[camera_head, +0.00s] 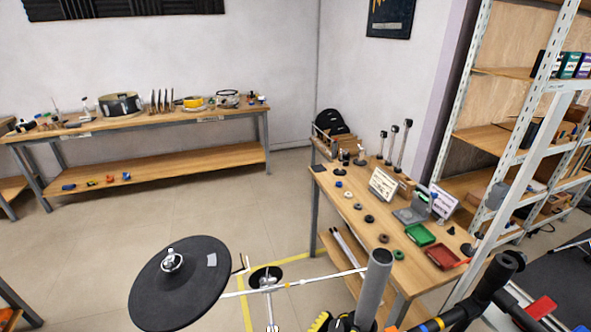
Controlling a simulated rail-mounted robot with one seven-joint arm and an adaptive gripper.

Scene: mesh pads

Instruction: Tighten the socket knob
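A round black pad (180,285) is mounted tilted at the lower left, with a small silver fitting (173,259) at its top. A thin light bar (315,278) runs from near the pad to an upright grey tube (373,288). A black and yellow part (322,321) shows at the bottom edge beside the tube, cut off by the frame. Black tubing with orange bands (475,303) stands at the lower right. I cannot tell which part is the socket knob. I cannot make out my gripper in this view.
A wooden table (425,272) with knobs, a green tray (420,234), a red tray (443,257) and sign cards stands behind. A metal shelf (470,140) is at right and a workbench (150,121) is at the back wall. The middle floor (150,212) is clear.

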